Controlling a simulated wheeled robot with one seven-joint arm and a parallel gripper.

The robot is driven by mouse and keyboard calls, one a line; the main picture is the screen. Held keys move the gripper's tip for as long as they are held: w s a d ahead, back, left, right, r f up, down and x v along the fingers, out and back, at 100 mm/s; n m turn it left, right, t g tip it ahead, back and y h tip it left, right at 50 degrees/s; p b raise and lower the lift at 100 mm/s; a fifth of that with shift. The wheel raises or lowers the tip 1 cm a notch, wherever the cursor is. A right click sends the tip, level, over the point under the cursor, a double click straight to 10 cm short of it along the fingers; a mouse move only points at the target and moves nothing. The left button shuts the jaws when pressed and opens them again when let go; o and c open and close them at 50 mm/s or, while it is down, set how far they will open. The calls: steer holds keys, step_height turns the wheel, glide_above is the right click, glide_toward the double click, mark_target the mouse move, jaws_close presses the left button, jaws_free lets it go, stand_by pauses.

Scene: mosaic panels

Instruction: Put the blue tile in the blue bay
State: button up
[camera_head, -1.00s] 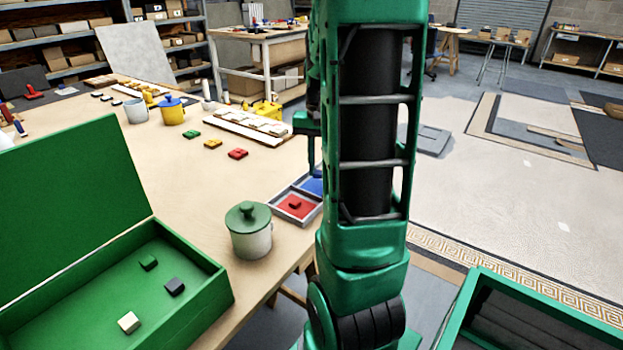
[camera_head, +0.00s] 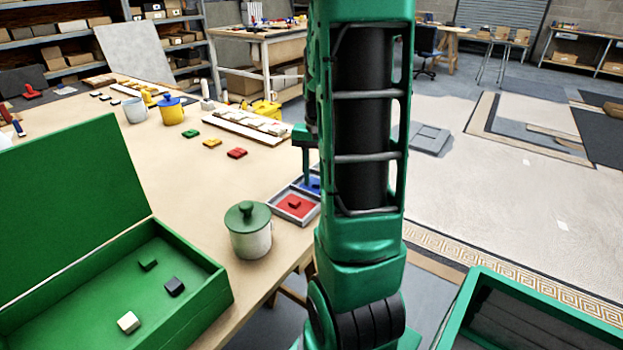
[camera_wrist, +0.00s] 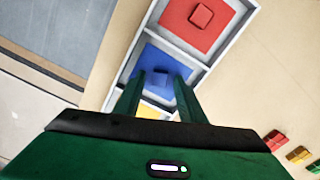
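The blue tile (camera_wrist: 160,79) lies on the blue bay (camera_wrist: 150,64) of a grey-framed tray, in the wrist view. My gripper (camera_wrist: 159,77) is above this bay, its two green fingers apart, with the tile between their tips in the picture. Gaps show on both sides of the tile; the height of the fingertips above the bay is hard to tell. In the head view, the blue bay (camera_head: 314,184) is partly hidden by my arm, and one finger reaches down beside it.
The red bay (camera_wrist: 199,22) holds a red tile (camera_wrist: 201,15). A yellow bay (camera_wrist: 148,111) is partly hidden by my gripper. A lidded mug (camera_head: 249,232) stands left of the tray. An open green box (camera_head: 190,262) holds several small tiles.

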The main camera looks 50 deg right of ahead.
steer(key=shift+r, duration=0.1)
step_height(320, 180, up, 12)
steer(key=s+a+f+n, duration=0.3)
steer(key=s+a, duration=0.4)
steer(key=a, duration=0.2)
steer(key=s+a+f+n, duration=0.3)
steer(key=s+a, duration=0.4)
steer(key=a, duration=0.2)
steer(key=shift+f, duration=0.4)
steer(key=shift+w+f, duration=0.25)
steer(key=shift+w, duration=0.4)
